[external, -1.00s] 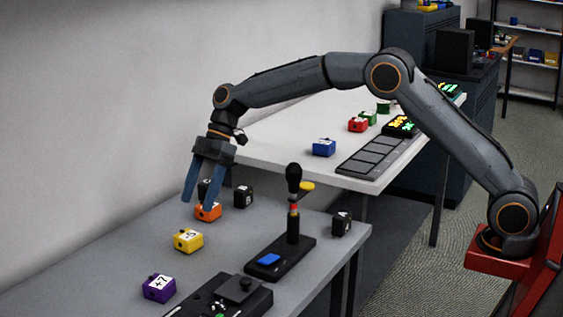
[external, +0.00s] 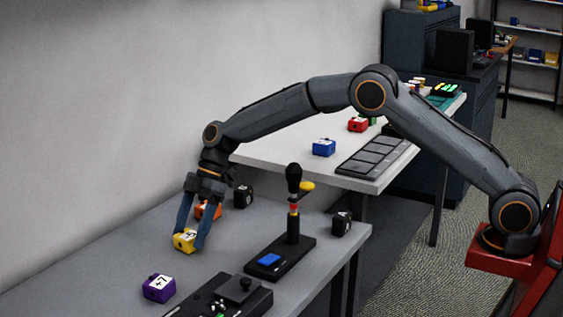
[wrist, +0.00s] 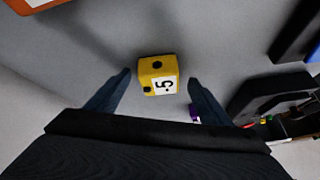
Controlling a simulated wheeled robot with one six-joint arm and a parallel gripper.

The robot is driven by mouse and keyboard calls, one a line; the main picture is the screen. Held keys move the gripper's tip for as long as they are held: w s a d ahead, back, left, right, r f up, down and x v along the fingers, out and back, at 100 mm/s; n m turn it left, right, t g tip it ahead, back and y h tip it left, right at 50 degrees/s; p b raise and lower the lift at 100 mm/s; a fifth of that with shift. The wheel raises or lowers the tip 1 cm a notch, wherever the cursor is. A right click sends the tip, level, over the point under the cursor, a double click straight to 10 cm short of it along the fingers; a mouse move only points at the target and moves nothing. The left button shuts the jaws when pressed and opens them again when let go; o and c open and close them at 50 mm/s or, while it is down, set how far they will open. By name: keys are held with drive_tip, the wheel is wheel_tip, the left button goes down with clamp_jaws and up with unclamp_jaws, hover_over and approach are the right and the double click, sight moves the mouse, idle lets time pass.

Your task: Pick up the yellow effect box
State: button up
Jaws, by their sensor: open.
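The yellow effect box (external: 185,241) sits on the grey table, with a white label on it. I cannot tell whether a finger touches the box.
An orange box (external: 207,210) stands just behind my gripper, and a black box (external: 243,197) is beyond it. A purple box (external: 159,288) marked "+7" is in front. A black lever device (external: 281,258) and a black control panel (external: 240,293) stand to the right.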

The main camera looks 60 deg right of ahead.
drive_tip(key=c, duration=1.3)
